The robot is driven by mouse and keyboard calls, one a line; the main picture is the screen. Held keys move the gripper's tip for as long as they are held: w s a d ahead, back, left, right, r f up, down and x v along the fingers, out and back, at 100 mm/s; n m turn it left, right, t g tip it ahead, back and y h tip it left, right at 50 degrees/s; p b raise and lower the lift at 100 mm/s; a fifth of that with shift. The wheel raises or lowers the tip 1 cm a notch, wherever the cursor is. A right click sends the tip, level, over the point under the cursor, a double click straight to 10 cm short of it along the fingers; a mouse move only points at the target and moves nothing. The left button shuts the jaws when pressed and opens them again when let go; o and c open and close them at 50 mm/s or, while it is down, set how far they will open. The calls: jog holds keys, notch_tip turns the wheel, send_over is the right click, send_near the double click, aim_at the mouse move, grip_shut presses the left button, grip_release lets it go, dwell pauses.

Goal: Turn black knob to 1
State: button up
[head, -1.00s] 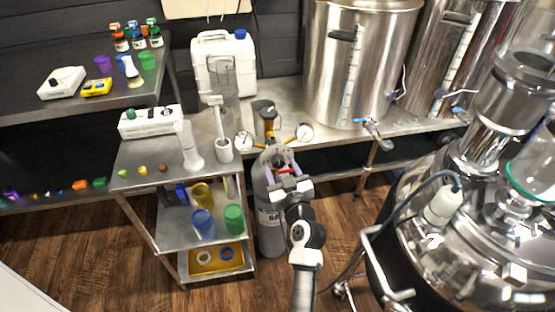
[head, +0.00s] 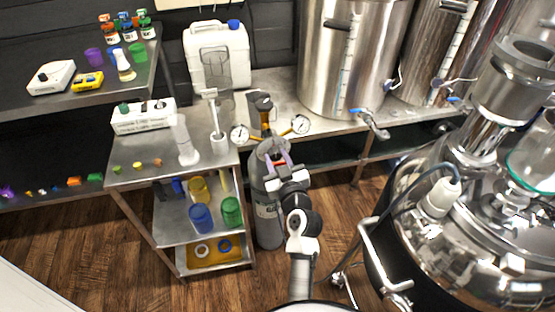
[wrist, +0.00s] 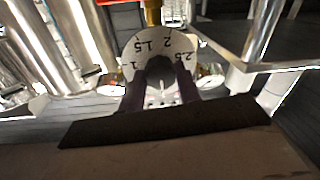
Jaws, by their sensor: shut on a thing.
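The white dial plate (wrist: 160,45) in the wrist view carries the marks 1, 1.5, 2 and 2.5 around its rim. The black knob (wrist: 160,72) sits at its centre, mostly hidden between my fingers. My gripper (wrist: 160,88) is shut on the knob, one dark purple finger on each side. Where the knob points cannot be read clearly. In the head view my gripper (head: 280,163) is at the top of the grey gas cylinder (head: 267,225), just below the regulator. The knob is hidden there by the gripper.
Two round gauges, left (head: 240,134) and right (head: 300,124), flank the regulator close to my gripper. A steel cart (head: 140,178) stands left of the cylinder. A large steel vessel (head: 440,260) stands to the right. A steel bench (head: 280,90) lies behind.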

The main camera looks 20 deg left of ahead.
jog(key=shift+m, duration=0.3)
jog(key=m+b, duration=0.1)
jog(key=m, duration=0.2)
jog(key=shift+f+m, duration=0.1)
jog(key=shift+m, duration=0.2)
jog(key=m, duration=0.5)
jog(key=shift+m+t, duration=0.3)
jog(key=m+p, duration=0.2)
jog(key=m, duration=0.3)
jog(key=shift+m+t, duration=0.3)
jog(key=shift+m, duration=0.1)
jog(key=shift+a+m+h+p, duration=0.1)
jog(key=shift+m+h+p, duration=0.3)
jog(key=shift+m+p, duration=1.45)
jog(key=shift+m+b, duration=0.65)
jog(key=shift+m, duration=0.2)
jog(key=o, duration=1)
jog(key=shift+c, duration=0.2)
